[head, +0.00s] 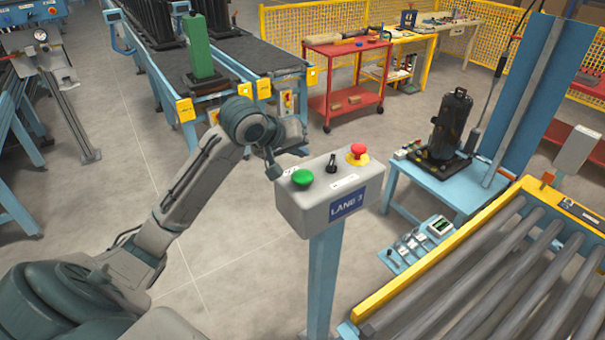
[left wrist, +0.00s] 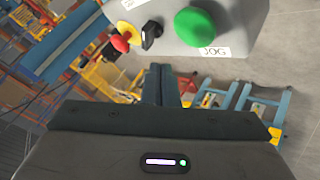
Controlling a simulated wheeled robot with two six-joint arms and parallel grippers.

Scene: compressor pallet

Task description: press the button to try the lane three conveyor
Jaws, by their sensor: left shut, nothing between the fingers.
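A grey control box (head: 333,190) marked LANE 3 stands on a blue post. On its top are a green button (head: 302,177) at the left, a black selector switch (head: 331,164) in the middle and a red mushroom button (head: 358,152) on yellow at the right. My left gripper (head: 273,170) is shut and empty, just left of the box and apart from the green button. In the left wrist view, the green button (left wrist: 194,27) with a JOG label lies beyond the shut fingers (left wrist: 161,84). My right gripper is out of view.
A roller conveyor (head: 500,275) with a yellow edge is at the lower right. A blue table (head: 430,185) with a black compressor (head: 451,125) stands behind the box. A red cart (head: 345,95) and another conveyor (head: 250,55) are farther back. Open floor lies left of the post.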

